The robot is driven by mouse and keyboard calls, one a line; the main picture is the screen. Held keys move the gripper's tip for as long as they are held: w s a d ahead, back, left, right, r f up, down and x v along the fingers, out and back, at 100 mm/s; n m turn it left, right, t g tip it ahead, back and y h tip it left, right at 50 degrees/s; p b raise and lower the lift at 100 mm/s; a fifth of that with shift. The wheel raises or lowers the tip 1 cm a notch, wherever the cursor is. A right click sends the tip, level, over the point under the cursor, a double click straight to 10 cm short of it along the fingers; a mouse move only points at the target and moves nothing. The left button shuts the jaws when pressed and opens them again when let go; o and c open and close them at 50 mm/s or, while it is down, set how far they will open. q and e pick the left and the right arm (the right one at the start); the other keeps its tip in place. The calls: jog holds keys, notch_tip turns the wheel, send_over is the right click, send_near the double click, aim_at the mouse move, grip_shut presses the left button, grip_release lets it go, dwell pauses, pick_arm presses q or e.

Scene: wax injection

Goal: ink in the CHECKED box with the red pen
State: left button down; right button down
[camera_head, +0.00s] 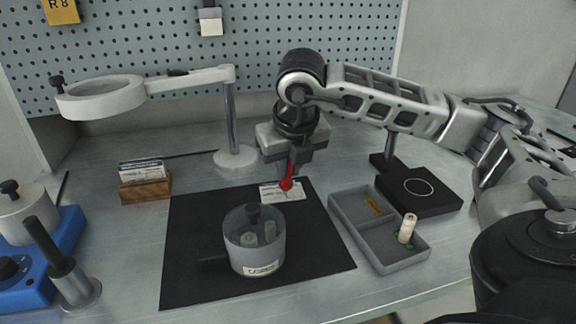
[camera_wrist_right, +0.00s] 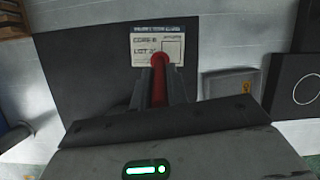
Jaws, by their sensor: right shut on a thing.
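My right gripper (camera_head: 287,177) is shut on the red pen (camera_head: 287,184) above the far edge of the black mat. The red pen also shows between the fingers in the right wrist view (camera_wrist_right: 159,78). A white card (camera_head: 270,192) with printed lines lies on the mat just below the pen. In the right wrist view the card (camera_wrist_right: 146,49) shows lettering and an empty outlined box (camera_wrist_right: 173,48) at its right. The pen hides part of the card's lower edge. I cannot tell whether its tip touches the card or read the box's label. My left gripper is not in view.
A grey pot (camera_head: 254,240) stands on the black mat (camera_head: 185,270). A grey divided tray (camera_head: 345,222) with a white bottle (camera_head: 407,228) lies right of it. A magnifier stand (camera_head: 234,155), a wooden card holder (camera_head: 146,188) and a blue-based device (camera_head: 35,285) stand around.

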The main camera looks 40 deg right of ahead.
jog(key=shift+s+d+f+b, duration=0.1)
jog(key=shift+s+d+b, duration=0.35)
jog(key=shift+d, duration=0.2)
jog(key=shift+s+d+b, duration=0.3)
jog(key=shift+d, duration=0.2)
jog(key=shift+s+d+b, duration=0.25)
jog(key=shift+s+d, duration=0.05)
jog(key=shift+d, duration=0.2)
jog(key=shift+w+a+r, duration=0.2)
jog(key=shift+w+a, duration=0.2)
jog(key=shift+a, duration=0.25)
jog(key=shift+w+a+f+p, duration=0.1)
jog(key=shift+w+a+p, duration=0.5)
jog(key=shift+a, duration=0.45)
jog(key=shift+r+p, duration=2.25)
jog(key=shift+r, duration=0.75)
